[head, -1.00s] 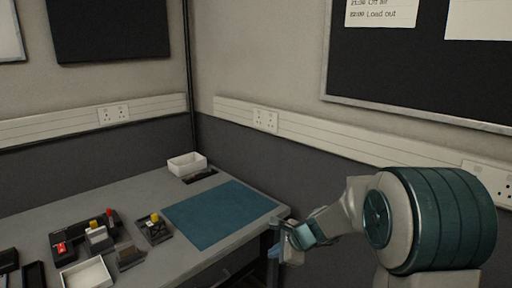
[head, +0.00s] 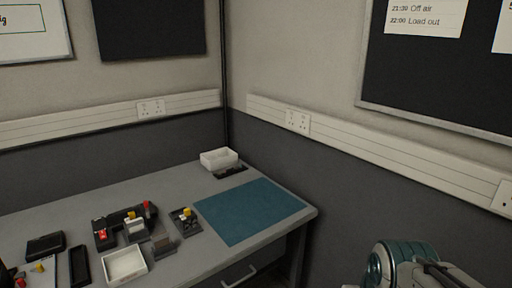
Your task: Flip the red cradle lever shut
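A dark cradle block (head: 115,224) stands on the grey table at the left. It bears a red part (head: 102,234) at its front left and a red-tipped upright part (head: 147,205) at its back right. Which of these is the red cradle lever, and how it is set, is too small to tell. Another red piece (head: 20,283) shows at the bottom left edge. Only part of my arm shows at the bottom right, well away from these; my gripper is out of the picture.
A small dark fixture with a yellow part (head: 187,213) stands right of the cradle block. A white tray (head: 125,265) lies in front, and a white box (head: 219,159) at the back. A flat teal mat (head: 248,211) is bare. Walls (head: 300,165) close off the back and right.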

